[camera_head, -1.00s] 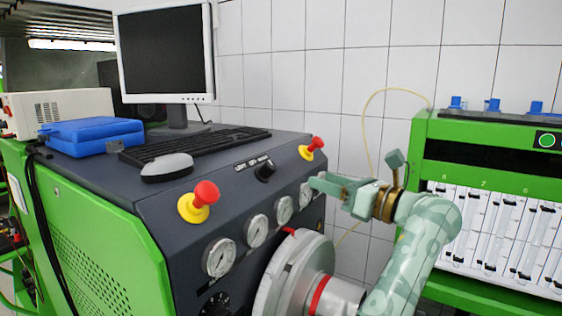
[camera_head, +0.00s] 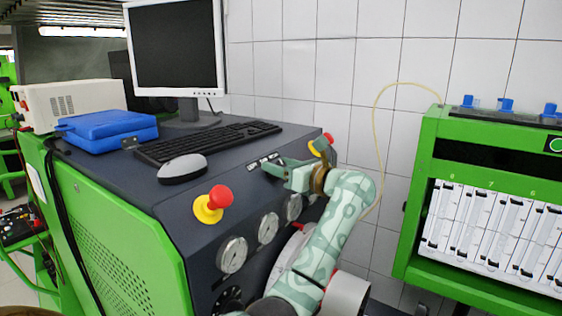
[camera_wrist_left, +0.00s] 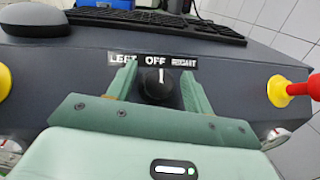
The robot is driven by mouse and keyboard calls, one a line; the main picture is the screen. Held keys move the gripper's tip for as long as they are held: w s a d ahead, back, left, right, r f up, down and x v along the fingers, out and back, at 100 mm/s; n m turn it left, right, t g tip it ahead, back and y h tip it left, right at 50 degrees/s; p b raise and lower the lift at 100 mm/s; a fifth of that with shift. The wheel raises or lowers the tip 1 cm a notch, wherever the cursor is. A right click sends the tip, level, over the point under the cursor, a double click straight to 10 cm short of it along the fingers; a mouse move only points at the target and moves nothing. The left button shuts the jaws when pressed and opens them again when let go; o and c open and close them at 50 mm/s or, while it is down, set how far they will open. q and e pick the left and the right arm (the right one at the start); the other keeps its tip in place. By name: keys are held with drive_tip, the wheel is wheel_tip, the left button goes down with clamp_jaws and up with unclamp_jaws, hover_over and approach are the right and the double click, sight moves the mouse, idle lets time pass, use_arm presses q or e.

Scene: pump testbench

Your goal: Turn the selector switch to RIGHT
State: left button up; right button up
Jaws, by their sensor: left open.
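The selector switch is a round black knob (camera_wrist_left: 158,86) on the sloped dark panel, under a label strip (camera_wrist_left: 154,60) reading LEFT, OFF, RIGHT. Its white mark points up at OFF. My left gripper (camera_head: 271,167) is at the panel in the head view, just below the label strip, and hides the knob there. In the left wrist view my left gripper (camera_wrist_left: 158,74) is open, one finger on each side of the knob, with small gaps visible. Whether the fingertips touch the panel I cannot tell. My right gripper is not in view.
Red-and-yellow stop buttons stand left (camera_head: 213,203) and right (camera_head: 323,144) of the switch. Gauges (camera_head: 232,254) line the front below. A keyboard (camera_head: 207,142) and mouse (camera_head: 182,168) lie on the console top. A green rack (camera_head: 420,200) stands at right.

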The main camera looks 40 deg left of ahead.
use_arm(q)
drive_tip(key=c, duration=1)
drive_tip(key=shift+o, duration=0.2)
drive_tip(key=shift+m+t, duration=0.3)
drive_tip(key=shift+m, duration=0.1)
drive_tip(key=shift+r+m+t+p, duration=0.1)
drive_tip(key=shift+m+t+p, duration=0.25)
drive_tip(key=shift+m+t, duration=0.35)
drive_tip(key=shift+m+t+h+p, duration=0.5)
drive_tip(key=shift+m+t, duration=0.1)
drive_tip(key=shift+m, duration=0.5)
drive_tip(key=m+t+p, duration=0.1)
drive_tip(key=m+p, duration=0.1)
drive_tip(key=m+t+h+p, duration=0.2)
drive_tip(key=m+p, duration=0.1)
drive_tip(key=shift+r+m+t+p, duration=0.25)
drive_tip(key=shift+m+t+p, duration=0.05)
drive_tip(key=shift+p, duration=0.05)
drive_tip(key=shift+f+m+t+h+p, duration=0.2)
drive_tip(key=shift+m+t+h+p, duration=0.2)
drive_tip(key=shift+m+h+p, duration=0.55)
